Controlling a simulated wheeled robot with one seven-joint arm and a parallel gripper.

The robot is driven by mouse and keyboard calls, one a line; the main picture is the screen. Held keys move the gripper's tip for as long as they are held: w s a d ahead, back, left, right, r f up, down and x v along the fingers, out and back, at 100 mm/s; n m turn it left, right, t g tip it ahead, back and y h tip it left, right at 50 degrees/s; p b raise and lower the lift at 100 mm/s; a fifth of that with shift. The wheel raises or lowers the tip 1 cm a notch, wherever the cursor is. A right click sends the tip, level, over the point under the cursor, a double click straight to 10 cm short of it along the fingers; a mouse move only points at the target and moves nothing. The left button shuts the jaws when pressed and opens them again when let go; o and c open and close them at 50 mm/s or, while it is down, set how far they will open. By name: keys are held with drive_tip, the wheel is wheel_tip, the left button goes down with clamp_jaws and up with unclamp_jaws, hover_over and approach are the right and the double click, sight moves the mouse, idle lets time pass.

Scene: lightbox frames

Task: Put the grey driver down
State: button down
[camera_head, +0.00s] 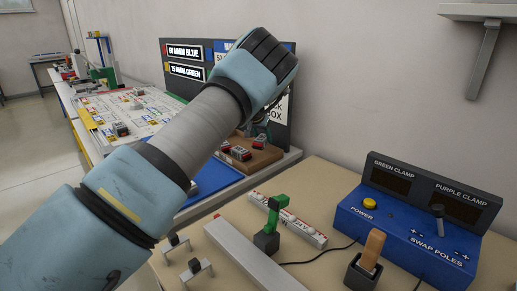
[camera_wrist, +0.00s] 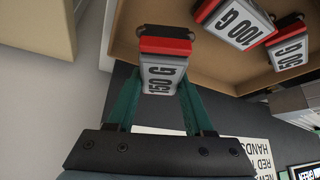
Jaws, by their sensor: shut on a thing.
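My gripper (camera_wrist: 160,95) is shut on a grey block (camera_wrist: 160,77) with a red band, a black end and "150 G" on its face. The two green fingers hold it from either side in the wrist view. In the head view my forearm and wrist hide most of the gripper and the block. No grey thing that I can plainly tell to be a driver shows apart from this block. I cannot tell whether the block touches anything below it.
A brown tray (camera_wrist: 215,75) holds similar blocks marked "100 G" (camera_wrist: 236,25) and, partly cut off, "50 G" (camera_wrist: 290,52). A dark sign board (camera_head: 175,80) stands behind. A blue clamp power box (camera_head: 400,235), a white power strip (camera_head: 290,220) and a green clamp (camera_head: 272,215) are nearer.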

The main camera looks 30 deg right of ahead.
sight(263, 156)
wheel_tip(263, 156, down, 5)
drive_tip(key=shift+r+p, duration=0.15)
drive_tip(key=shift+p, duration=0.65)
drive_tip(key=shift+f, duration=0.2)
drive_tip(key=shift+f+b, duration=0.2)
drive_tip(key=shift+b, duration=0.1)
drive_tip(key=shift+c, duration=1.4)
unclamp_jaws()
drive_tip(key=shift+r, duration=0.1)
drive_tip(key=shift+r+p, duration=0.1)
drive_tip(key=shift+p, duration=0.2)
drive_tip(key=b+v, duration=0.4)
drive_tip(key=v, duration=0.8)
